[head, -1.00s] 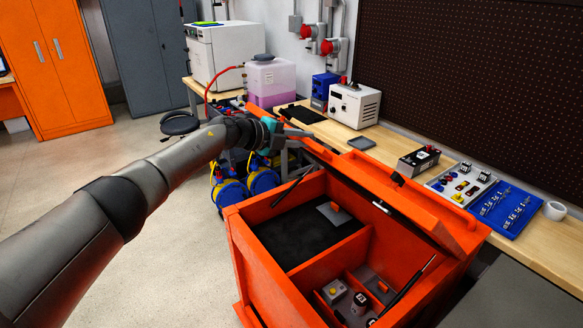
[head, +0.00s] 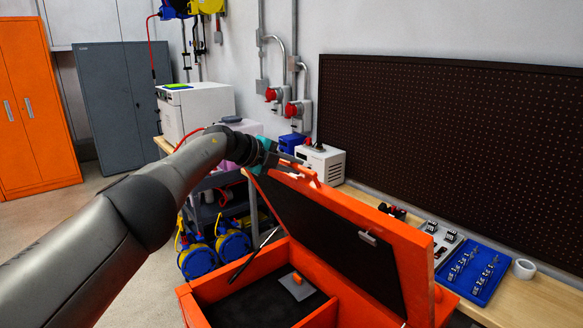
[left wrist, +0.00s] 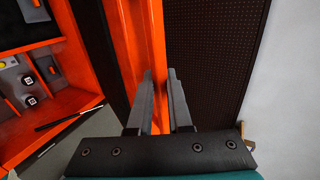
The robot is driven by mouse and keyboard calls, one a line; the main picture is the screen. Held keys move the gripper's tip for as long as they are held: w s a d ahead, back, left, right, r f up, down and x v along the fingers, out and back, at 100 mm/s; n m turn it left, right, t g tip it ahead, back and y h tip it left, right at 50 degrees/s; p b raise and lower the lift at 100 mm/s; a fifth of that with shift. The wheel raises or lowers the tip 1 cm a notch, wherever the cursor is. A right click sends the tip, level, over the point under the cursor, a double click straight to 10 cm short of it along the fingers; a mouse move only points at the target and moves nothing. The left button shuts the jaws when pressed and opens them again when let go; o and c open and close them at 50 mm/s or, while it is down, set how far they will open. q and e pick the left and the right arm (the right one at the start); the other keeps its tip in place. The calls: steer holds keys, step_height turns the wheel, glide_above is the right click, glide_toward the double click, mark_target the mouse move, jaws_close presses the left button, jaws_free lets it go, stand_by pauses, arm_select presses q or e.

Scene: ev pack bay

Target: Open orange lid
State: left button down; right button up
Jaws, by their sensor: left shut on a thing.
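The orange lid (head: 395,238) of the orange box (head: 190,303) stands raised at a steep angle, its black inner panel (head: 325,233) facing the box opening. My left gripper (head: 298,167) is at the lid's far upper corner. In the left wrist view, the left gripper's fingers (left wrist: 160,95) are shut on the orange lid's edge (left wrist: 155,45). A black strut (head: 250,260) shows at the box's far end. Inside the box are a black-floored compartment (head: 260,308) and a grey piece with an orange knob (head: 297,284). My right gripper is not in view.
A wooden bench (head: 520,302) runs behind the lid, bearing a blue tray (head: 470,276), a white roll (head: 524,268) and a white instrument (head: 327,163). A pegboard (head: 450,150) covers the wall behind. Blue-and-yellow reels (head: 232,245) stand beyond the box.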

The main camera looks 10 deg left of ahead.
arm_select(q)
steer(key=shift+w+d, duration=0.15)
stand_by(0.3)
steer(key=c, duration=0.8)
jaws_free()
steer(key=shift+c, duration=0.2)
steer(key=shift+a, duration=0.2)
steer(key=shift+s+a+r, duration=0.3)
steer(key=shift+a+r, duration=0.05)
steer(key=shift+a, duration=0.05)
steer(key=shift+s+a+r, duration=0.15)
steer(key=shift+s+r, duration=0.1)
steer(key=shift+s, duration=0.3)
steer(key=b+v, duration=0.2)
steer(key=v, duration=1)
steer(key=shift+s+r+b, duration=0.25)
steer(key=shift+r+b, duration=0.1)
steer(key=shift+a, duration=0.1)
